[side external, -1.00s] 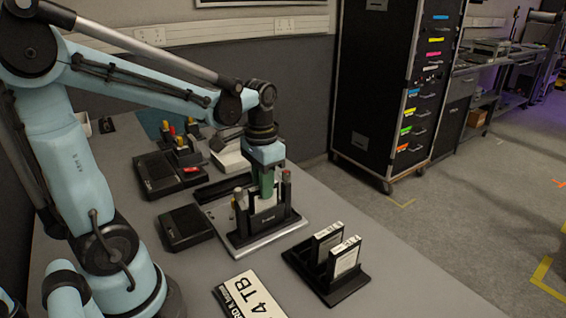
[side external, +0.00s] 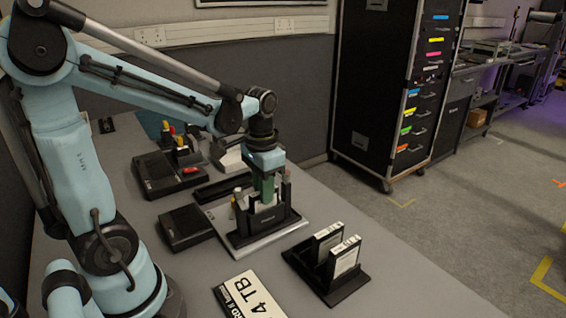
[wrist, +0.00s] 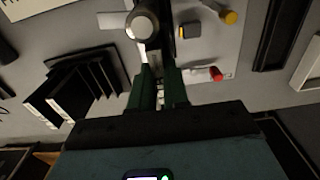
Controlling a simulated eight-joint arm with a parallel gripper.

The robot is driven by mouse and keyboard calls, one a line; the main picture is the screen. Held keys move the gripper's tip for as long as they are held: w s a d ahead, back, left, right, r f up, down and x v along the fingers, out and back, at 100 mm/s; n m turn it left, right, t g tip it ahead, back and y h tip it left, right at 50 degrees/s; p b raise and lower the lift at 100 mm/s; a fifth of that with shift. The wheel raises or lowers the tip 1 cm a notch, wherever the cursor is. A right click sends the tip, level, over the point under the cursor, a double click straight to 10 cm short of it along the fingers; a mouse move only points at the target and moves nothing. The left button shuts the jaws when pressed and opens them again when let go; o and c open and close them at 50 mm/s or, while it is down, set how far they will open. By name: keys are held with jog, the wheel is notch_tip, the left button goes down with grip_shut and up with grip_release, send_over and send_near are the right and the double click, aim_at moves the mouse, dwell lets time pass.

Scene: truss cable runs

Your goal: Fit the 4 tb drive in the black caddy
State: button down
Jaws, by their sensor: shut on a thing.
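The black caddy (side external: 264,219) stands upright on a silver plate, with posts at its sides. My gripper (side external: 267,193) points straight down over the caddy's open top. Its green fingers are shut on a drive (side external: 262,203), of which only a pale part shows between the caddy's walls. The drive sits at least partly inside the caddy; its lower end is hidden. In the wrist view my gripper (wrist: 160,95) has a narrow pale edge between its fingers. The label on the held drive cannot be read. A sign (side external: 255,299) reading "4 TB" lies at the front.
A black rack (side external: 341,294) with two upright drives (side external: 345,260) stands to the right of the caddy; it also shows in the wrist view (wrist: 108,55). Black boxes (side external: 187,229) lie to the left. The table is clear at front right.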

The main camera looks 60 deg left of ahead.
jog(key=c, duration=1)
grip_release()
jog(key=shift+c, duration=0.2)
jog(key=shift+o, duration=0.5)
jog(key=shift+o, duration=1.1)
jog(key=shift+r, duration=3.7)
